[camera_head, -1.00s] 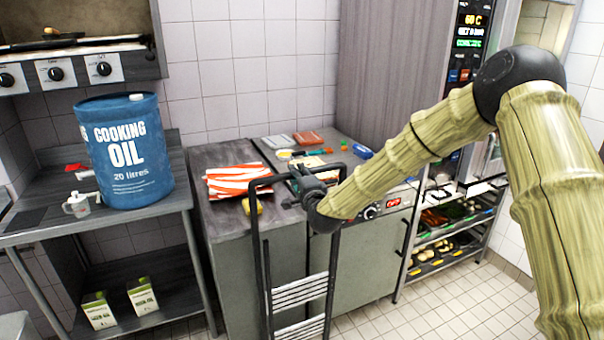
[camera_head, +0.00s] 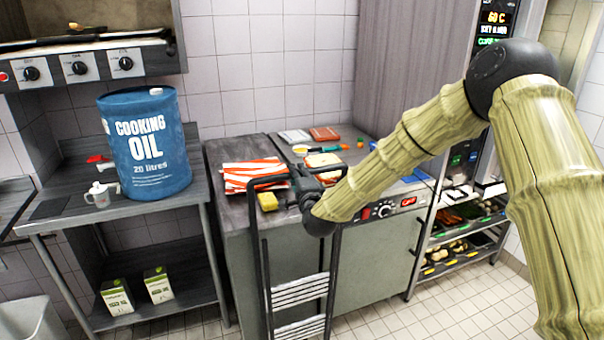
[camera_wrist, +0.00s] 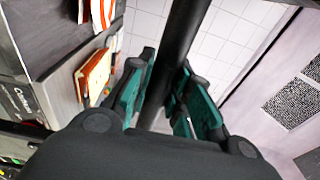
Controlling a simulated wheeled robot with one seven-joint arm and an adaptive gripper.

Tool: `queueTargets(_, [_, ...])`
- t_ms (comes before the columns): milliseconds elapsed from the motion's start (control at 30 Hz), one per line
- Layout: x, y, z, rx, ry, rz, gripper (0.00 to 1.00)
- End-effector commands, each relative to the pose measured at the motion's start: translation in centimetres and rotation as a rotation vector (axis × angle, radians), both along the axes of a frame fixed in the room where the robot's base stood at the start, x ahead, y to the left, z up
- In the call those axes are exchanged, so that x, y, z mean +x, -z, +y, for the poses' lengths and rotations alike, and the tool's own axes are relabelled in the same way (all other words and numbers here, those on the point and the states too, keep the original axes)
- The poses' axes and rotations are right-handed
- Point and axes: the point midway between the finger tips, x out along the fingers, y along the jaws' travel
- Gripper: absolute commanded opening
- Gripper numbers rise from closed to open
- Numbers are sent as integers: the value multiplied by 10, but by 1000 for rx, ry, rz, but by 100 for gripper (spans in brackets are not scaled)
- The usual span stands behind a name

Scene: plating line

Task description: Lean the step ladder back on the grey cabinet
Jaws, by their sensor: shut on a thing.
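The step ladder (camera_head: 299,292) has a black tube frame and pale ribbed steps. It stands in front of the grey cabinet (camera_head: 375,265), its top loop level with the cabinet top in the head view. My gripper (camera_head: 306,186) is at the ladder's top loop. In the wrist view my gripper (camera_wrist: 160,100) has its teal pads on both sides of a black ladder tube (camera_wrist: 180,45), shut on it. The ladder's feet are below the picture. I cannot tell whether the frame touches the cabinet.
On the cabinet top lie a striped cloth (camera_head: 250,172), a yellow sponge (camera_head: 267,201) and several small items. A table with a blue oil drum (camera_head: 146,145) stands to the left. A food rack (camera_head: 465,238) is at the right. Tiled floor shows between them.

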Motion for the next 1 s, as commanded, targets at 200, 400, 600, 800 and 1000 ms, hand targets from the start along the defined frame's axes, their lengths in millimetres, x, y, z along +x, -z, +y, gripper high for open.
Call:
queueTargets(200, [-2,-7,13,1,-1,-9,0])
queueTargets(400, [-6,-7,22,2,0,-10,0])
queueTargets(600, [-9,-7,33,1,-1,-9,0])
queueTargets(800, [-12,-7,43,2,0,-9,0])
queueTargets(1000, [-16,-7,53,2,-1,-10,0])
